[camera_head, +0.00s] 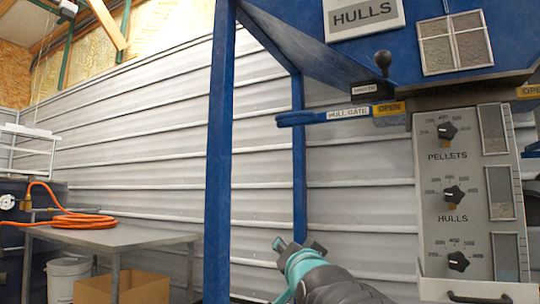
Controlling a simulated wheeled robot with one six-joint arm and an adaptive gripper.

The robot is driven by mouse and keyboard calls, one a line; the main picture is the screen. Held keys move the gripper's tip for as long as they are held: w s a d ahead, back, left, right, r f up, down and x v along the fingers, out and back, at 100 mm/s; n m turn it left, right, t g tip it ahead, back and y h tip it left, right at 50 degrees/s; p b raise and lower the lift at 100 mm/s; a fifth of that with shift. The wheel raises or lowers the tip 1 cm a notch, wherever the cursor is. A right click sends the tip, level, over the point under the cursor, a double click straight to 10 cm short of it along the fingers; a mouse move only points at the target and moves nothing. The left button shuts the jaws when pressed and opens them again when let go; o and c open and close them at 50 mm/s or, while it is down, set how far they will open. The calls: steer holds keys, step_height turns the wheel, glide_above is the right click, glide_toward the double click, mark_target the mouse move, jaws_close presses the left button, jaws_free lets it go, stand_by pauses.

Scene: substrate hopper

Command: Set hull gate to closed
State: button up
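The hull gate (300,117) is a flat blue slide bar under the blue hopper, with a white "HULL GATE" label. Its rounded end sticks out to the left. A yellow "OPEN" label (388,109) shows on it at the right. My gripper (290,243), teal and dark grey, is at the bottom centre, well below the bar and apart from it. It appears to touch nothing. Its fingers are too small and turned away to tell whether they are open or shut.
The blue hopper (330,55) has a "HULLS" sign and a black-knobbed lever (383,65). A control panel (432,200) with dials stands at right. Blue posts (219,150) (299,170) frame the hopper. A metal table (130,238) with an orange hose is at left.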

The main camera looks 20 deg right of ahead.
step_height(320, 180, up, 10)
steer(key=w+d+m+t+h, duration=0.1)
steer(key=w+d+m+t, duration=0.1)
steer(key=m+t, duration=0.15)
steer(key=m+t+b, duration=0.1)
steer(key=t, duration=0.5)
glide_toward(294, 115)
steer(key=p+x, duration=0.5)
steer(key=x, duration=0.5)
steer(key=shift+w+d+r, duration=0.15)
steer(key=shift+w, duration=0.2)
jaws_close()
steer(key=shift+h, duration=0.3)
